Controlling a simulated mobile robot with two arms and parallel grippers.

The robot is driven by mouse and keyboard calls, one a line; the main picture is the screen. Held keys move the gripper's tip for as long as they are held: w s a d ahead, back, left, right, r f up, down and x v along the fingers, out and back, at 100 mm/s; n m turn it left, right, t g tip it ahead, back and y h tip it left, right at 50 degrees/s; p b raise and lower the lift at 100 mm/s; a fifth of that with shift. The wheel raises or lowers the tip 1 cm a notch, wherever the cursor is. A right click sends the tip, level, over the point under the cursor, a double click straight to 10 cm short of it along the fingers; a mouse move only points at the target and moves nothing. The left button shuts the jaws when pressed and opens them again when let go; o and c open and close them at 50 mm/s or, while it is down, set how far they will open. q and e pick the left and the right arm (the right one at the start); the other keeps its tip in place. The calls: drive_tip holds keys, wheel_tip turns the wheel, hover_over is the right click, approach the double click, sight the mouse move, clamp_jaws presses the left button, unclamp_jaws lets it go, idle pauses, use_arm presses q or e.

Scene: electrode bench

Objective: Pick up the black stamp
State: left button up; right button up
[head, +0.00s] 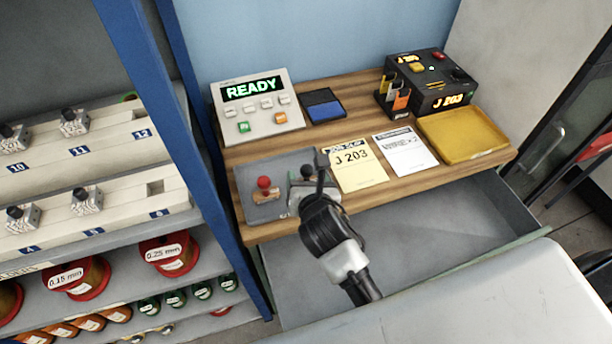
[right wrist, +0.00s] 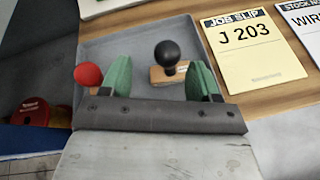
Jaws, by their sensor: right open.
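The black stamp has a round black knob (right wrist: 167,53) on a small wooden base, and stands in a grey tray (right wrist: 215,50). In the head view the black stamp (head: 307,172) is partly hidden by my right gripper. My right gripper (right wrist: 161,76) is open and empty, its green-padded fingers on either side of the stamp in the picture. I cannot tell whether they are down at its height. In the head view my right gripper (head: 308,187) is over the tray's right part. My left gripper is not in view.
A red stamp (head: 264,184) stands left in the same tray. The job slip (head: 358,166) lies just right of it. A blue ink pad (head: 323,105), a READY console (head: 257,106) and a yellow tray (head: 462,137) are on the bench. An open drawer (head: 430,215) is below.

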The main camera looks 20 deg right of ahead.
sight(305, 165)
drive_tip(key=x, duration=0.4)
drive_tip(key=p+x, duration=0.1)
drive_tip(key=x, duration=0.1)
drive_tip(key=shift+d+f, duration=0.1)
drive_tip(key=shift+d, duration=0.25)
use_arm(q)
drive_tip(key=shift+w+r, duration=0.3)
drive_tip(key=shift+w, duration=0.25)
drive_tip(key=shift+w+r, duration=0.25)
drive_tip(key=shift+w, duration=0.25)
use_arm(e)
drive_tip(key=shift+s, duration=0.15)
drive_tip(key=c, duration=0.4)
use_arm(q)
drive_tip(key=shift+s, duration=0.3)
use_arm(e)
drive_tip(key=c, duration=0.6)
